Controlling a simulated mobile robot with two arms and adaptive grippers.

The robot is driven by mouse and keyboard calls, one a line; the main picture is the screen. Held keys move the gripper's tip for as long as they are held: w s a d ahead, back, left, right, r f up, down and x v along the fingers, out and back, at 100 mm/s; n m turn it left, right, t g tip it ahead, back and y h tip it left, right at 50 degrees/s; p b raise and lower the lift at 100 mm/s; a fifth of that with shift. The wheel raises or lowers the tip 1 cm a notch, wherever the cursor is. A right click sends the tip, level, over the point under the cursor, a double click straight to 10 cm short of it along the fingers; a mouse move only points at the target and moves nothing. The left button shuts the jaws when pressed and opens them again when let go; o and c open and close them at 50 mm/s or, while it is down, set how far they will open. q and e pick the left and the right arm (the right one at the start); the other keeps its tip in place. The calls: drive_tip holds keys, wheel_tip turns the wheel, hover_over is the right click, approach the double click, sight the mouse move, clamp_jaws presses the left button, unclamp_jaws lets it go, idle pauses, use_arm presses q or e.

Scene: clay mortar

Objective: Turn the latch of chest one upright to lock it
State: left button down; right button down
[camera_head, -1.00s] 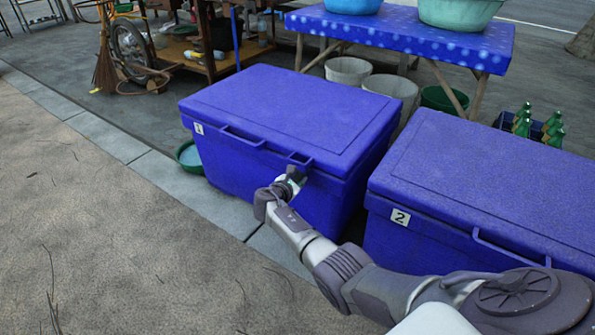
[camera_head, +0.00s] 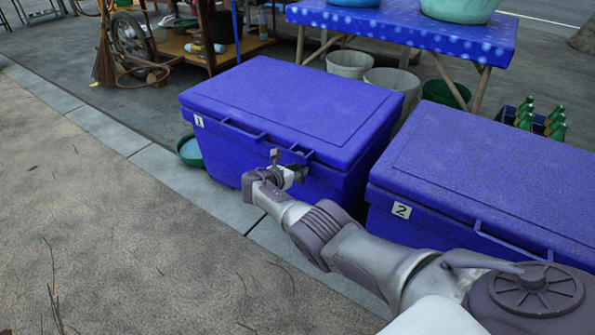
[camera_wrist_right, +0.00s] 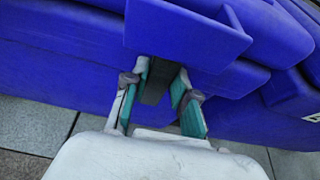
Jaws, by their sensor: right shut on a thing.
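Chest one (camera_head: 290,105) is a closed blue chest with a white label "1" at the left of its front. My right gripper (camera_head: 289,160) is at the right part of its front, just under the lid edge. In the right wrist view, the right gripper (camera_wrist_right: 157,92) has its teal-padded fingers on either side of a dark grey piece (camera_wrist_right: 154,82), the latch, under a blue protruding part of the chest. The fingers hide much of the latch in the head view, so its exact angle is hard to tell. My left gripper is not in view.
Chest two (camera_head: 480,170), also blue and closed, stands close to the right. A blue table (camera_head: 400,32) with basins is behind, with buckets (camera_head: 350,64) under it. A green basin (camera_head: 188,152) sits left of chest one. Open pavement lies in front.

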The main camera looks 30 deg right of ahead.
drive_tip(key=shift+s+f, duration=0.1)
drive_tip(key=shift+f, duration=0.05)
drive_tip(key=c, duration=1.1)
unclamp_jaws()
drive_tip(key=shift+o, duration=0.9)
drive_tip(key=v, duration=1.2)
